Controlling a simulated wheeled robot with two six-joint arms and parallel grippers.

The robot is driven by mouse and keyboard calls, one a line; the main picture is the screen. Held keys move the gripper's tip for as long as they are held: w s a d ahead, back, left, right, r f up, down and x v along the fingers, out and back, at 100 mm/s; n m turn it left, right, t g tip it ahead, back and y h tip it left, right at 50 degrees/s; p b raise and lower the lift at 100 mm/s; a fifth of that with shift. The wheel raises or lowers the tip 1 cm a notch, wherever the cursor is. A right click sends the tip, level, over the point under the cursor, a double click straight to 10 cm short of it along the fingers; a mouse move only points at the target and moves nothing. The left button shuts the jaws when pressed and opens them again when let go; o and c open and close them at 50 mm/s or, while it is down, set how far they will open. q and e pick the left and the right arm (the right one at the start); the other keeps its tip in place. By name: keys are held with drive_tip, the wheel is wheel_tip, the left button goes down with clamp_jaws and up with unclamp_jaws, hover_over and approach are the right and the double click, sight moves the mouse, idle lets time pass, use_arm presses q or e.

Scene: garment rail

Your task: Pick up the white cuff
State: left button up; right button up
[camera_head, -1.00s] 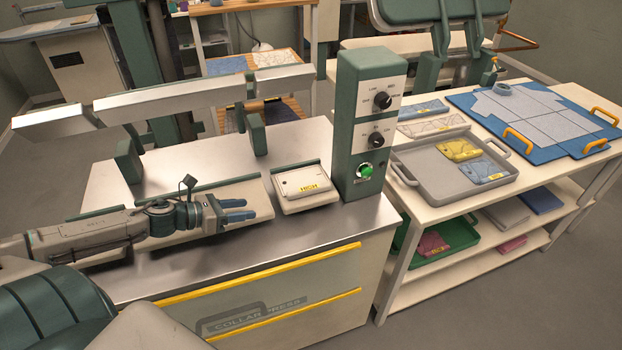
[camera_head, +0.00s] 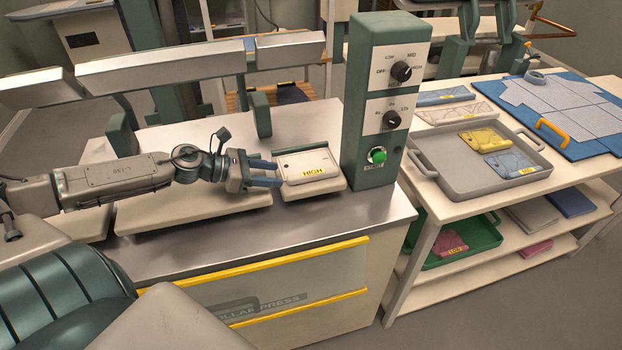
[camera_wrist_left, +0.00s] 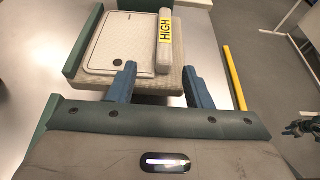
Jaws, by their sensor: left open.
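The white cuff (camera_head: 308,166), a flat pale piece with a yellow HIGH tag, lies on the small pale pad of the collar press, left of the control box. My left gripper (camera_head: 279,174) is open, with its blue fingers level at the cuff's left edge. In the left wrist view the cuff (camera_wrist_left: 116,42) lies ahead of the open fingertips (camera_wrist_left: 158,70), which are at the near edge of the pad. I cannot tell whether they touch it. A dark mechanism at that view's right edge may be my right gripper (camera_wrist_left: 304,128); its jaws are unclear.
The green control box (camera_head: 384,100) stands close to the pad's right. The long press head (camera_head: 205,66) spans behind my left arm. A grey tray (camera_head: 440,176) with yellow and blue tagged pieces sits on the right table. Yellow bars (camera_head: 265,258) run along the press front.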

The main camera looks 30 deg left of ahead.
sight(294, 176)
use_arm(q)
drive_tip(key=shift+s+d+r, duration=0.1)
drive_tip(key=shift+s, duration=0.1)
drive_tip(key=shift+d+b, duration=0.1)
drive_tip(key=shift+b, duration=0.2)
drive_tip(key=shift+w+d+b, duration=0.15)
drive_tip(key=shift+b, duration=0.2)
drive_tip(key=shift+b+x, duration=0.8)
drive_tip(key=shift+b, duration=0.05)
drive_tip(key=shift+w, duration=0.2)
drive_tip(key=shift+w+d, duration=0.35)
drive_tip(key=shift+d, duration=0.05)
drive_tip(key=shift+x, duration=1)
